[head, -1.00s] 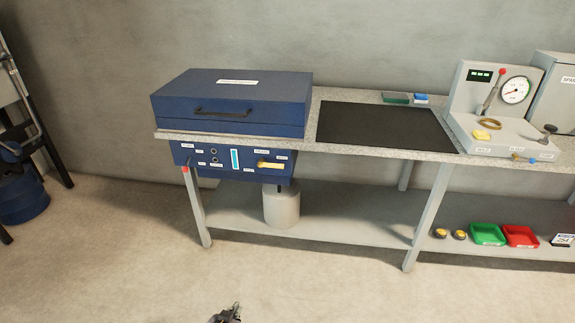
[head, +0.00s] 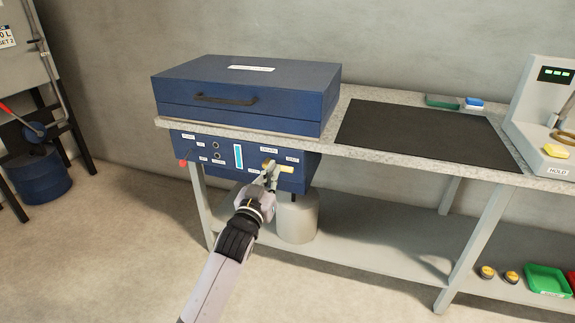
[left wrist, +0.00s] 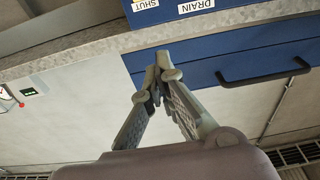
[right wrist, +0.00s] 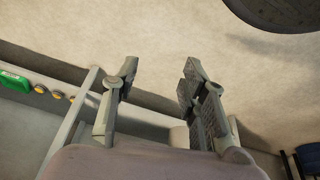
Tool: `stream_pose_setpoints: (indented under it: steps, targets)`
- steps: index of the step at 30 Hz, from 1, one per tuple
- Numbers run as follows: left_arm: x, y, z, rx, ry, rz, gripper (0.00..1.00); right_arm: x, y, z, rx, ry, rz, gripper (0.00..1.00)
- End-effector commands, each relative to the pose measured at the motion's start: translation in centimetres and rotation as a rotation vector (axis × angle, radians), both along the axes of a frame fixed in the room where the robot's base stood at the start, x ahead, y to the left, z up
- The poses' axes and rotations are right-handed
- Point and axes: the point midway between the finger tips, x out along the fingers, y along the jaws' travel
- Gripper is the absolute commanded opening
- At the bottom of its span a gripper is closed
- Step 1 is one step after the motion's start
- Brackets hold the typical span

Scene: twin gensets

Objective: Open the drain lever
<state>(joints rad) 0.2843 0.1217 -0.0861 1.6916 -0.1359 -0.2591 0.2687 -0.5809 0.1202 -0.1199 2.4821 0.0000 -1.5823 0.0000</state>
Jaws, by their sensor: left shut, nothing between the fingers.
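The yellow drain lever (head: 287,169) is on the front of the blue control panel (head: 217,170), under the bench top. It looks roughly level and points right, below the SHUT label (head: 292,160). My left gripper (head: 269,168) is shut and empty, in front of the lever's left part and hiding it. I cannot tell whether it touches the lever. My right gripper (right wrist: 160,78) is open and empty, away from the panel.
A blue case (head: 245,95) with a dark handle sits on the bench above the panel. A pale cylindrical container (head: 297,220) stands on the lower shelf (head: 365,255) below the lever. A bench leg (head: 203,210) is left of my arm.

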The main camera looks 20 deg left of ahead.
Motion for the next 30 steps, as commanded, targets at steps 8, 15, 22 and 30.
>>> stream_pose_setpoints:
  steps: [8, 15, 22, 30]
  targets:
    - [0.8, 0.0, -0.1, 0.0, 0.002, 0.0, 0.0, 0.0, 0.0, -0.2, 0.0, 0.0, 0.0, 0.4]
    - [4.9, -0.2, 0.5, 0.0, 0.0, 0.0, 0.0, 0.0, 0.0, -1.3, 0.0, 0.0, 0.0, 0.4]
    - [9.3, -0.3, 1.1, 0.001, 0.002, 0.0, 0.0, 4.2, 1.2, -0.6, 0.038, -0.187, 0.015, 0.4]
    - [9.4, -0.4, -1.5, 0.0, 0.004, 0.0, 0.0, 8.7, 2.7, 1.5, 0.088, -0.419, 0.034, 0.4]
